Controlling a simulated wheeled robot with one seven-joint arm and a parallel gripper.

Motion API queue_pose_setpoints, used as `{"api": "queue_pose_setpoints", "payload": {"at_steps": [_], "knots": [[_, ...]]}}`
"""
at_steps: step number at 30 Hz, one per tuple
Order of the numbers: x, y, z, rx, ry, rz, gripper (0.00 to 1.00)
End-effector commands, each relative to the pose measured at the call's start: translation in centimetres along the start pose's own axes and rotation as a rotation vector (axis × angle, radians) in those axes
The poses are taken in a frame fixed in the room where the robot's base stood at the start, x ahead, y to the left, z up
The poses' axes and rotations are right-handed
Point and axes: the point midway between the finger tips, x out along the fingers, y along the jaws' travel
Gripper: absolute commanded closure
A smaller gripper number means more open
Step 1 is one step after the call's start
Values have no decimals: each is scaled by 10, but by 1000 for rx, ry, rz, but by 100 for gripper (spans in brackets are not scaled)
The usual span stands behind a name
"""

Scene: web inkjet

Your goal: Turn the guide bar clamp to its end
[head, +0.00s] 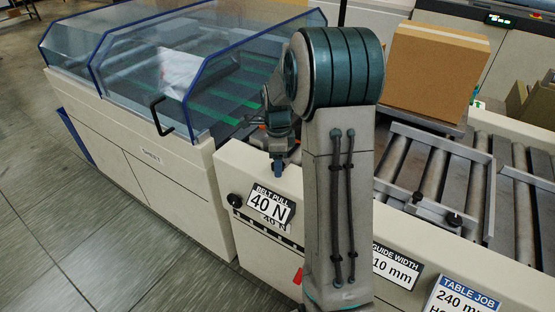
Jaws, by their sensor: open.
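A grey metal guide bar (399,191) lies along the near side of the roller table. Two small black knobs stand on it: one knob (417,197) further left and one knob (454,219) nearer its right end. I cannot tell which of them is the guide bar clamp, nor how far it is turned. My gripper (278,165) points down at the left, above the cream front housing and well apart from both knobs. It is open, and I see nothing held in it. My arm hides part of the housing and of the table's left end.
A cardboard box (432,75) stands at the back of the roller table (520,165). A clear-covered machine (125,120) with a black handle stands left. Signs read belt pull 40 N (270,205), a partly hidden guide width (396,266) and table job (463,297). Floor at left is clear.

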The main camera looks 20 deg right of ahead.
Motion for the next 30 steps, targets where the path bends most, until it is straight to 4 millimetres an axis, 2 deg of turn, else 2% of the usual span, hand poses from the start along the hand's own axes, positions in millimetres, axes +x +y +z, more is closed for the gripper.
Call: {"api": "queue_pose_setpoints", "payload": {"at_steps": [1,5,6,19,30], "knots": [[0,0,0,0,0,0,46],[0,0,0,0,0,0,82],[0,0,0,0,0,0,85],[0,0,0,-78,1,0,85],[0,0,0,-374,1,-1,85]]}}
